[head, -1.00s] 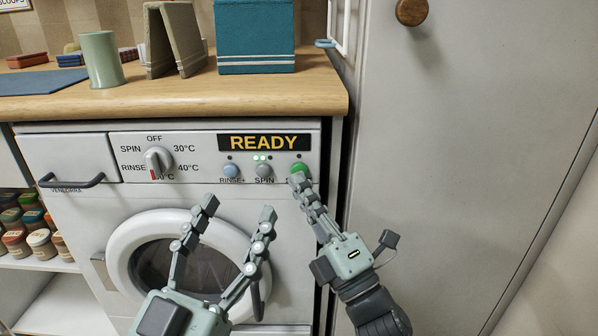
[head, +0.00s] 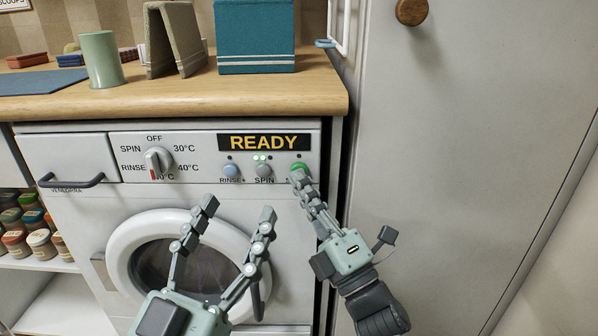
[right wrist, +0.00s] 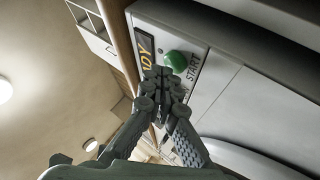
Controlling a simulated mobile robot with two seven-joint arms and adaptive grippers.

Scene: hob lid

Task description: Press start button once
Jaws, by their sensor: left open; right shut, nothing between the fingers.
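The green start button (head: 299,168) is at the right end of the washing machine's control panel (head: 200,142). It also shows in the right wrist view (right wrist: 176,62), beside the word START. The display (head: 264,142) reads READY. My right gripper (head: 297,178) is shut and empty. Its fingertips are at the lower edge of the button in the head view and cover part of it. In the right wrist view the fingertips (right wrist: 157,74) are close beside the button; I cannot tell whether they touch it. My left gripper (head: 240,208) is open and empty in front of the round door.
The dial (head: 159,161) is further left. A tall cabinet (head: 450,150) stands close on the right. The worktop (head: 180,98) overhangs the panel.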

